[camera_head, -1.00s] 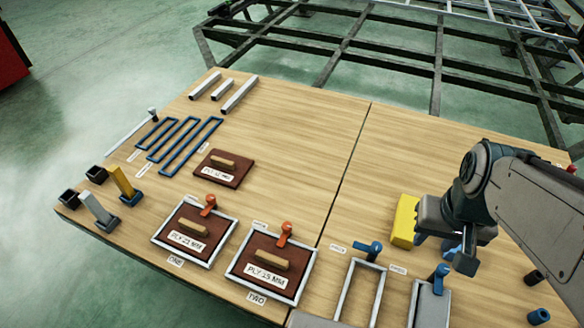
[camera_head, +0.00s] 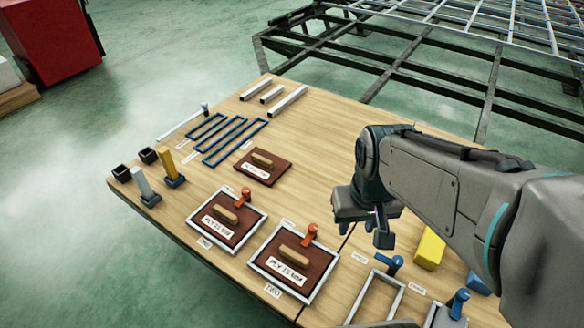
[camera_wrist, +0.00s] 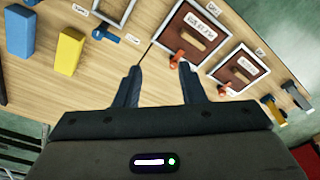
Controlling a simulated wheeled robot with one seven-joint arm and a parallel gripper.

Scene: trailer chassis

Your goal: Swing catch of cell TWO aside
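Cell TWO (camera_head: 257,266) is a grey frame around a brown plate (camera_head: 315,262) with a wooden handle, labelled PLY 15 MM. Its orange-red catch (camera_head: 311,235) stands at the far edge of the frame, its arm reaching over the plate's edge. In the wrist view the catch (camera_wrist: 178,60) shows just beyond and between the fingertips. My gripper (camera_head: 378,228) is above the table, to the right of the catch and apart from it. In the wrist view my gripper (camera_wrist: 160,70) has its two fingers spread with nothing between them.
Cell ONE (camera_head: 228,218) lies to the left with its own orange-red catch (camera_head: 245,194). A blue catch (camera_head: 390,264) on an empty frame and a yellow block (camera_head: 429,249) stand at the right. A loose brown plate (camera_head: 262,167) lies farther back. The table's middle is clear.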

